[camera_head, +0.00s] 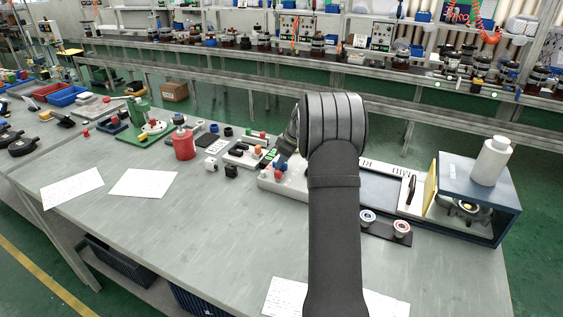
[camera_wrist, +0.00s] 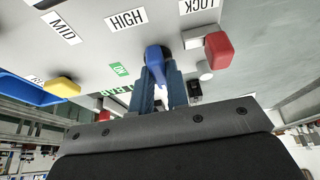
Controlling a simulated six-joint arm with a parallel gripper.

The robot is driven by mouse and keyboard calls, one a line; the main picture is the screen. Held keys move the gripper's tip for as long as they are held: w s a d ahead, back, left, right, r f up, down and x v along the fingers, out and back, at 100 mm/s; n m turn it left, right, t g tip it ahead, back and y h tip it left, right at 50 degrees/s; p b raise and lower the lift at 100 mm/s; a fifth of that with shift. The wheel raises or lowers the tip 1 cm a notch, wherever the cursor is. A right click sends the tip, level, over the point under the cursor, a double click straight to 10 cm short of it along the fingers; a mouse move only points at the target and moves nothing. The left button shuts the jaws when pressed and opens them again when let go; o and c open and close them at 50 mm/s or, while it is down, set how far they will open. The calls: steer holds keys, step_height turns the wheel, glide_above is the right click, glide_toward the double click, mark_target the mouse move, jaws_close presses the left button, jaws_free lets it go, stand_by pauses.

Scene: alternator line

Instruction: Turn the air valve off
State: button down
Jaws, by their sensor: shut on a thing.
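The air valve has a blue lever (camera_wrist: 155,58) on a light grey panel (camera_wrist: 95,75), in the wrist view. My gripper (camera_wrist: 162,92) has its two blue-grey fingers shut on this lever. A small green label (camera_wrist: 119,69) lies just left of the lever, and a second green label is partly hidden behind the fingers. In the head view the panel (camera_head: 290,184) stands in the middle of the bench, and my arm covers much of it. My gripper (camera_head: 283,155) reaches down to it there. The valve's exact angle is hard to tell.
A red knob (camera_wrist: 218,50) sits close right of the lever in the wrist view.

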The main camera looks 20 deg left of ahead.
steer(key=c, duration=1.4)
jaws_free()
steer(key=v, duration=1.7)
steer(key=shift+d+r, duration=0.15)
steer(key=shift+r, duration=0.05)
steer(key=shift+f, duration=0.1)
steer(key=x, duration=1.7)
steer(key=shift+f, duration=0.1)
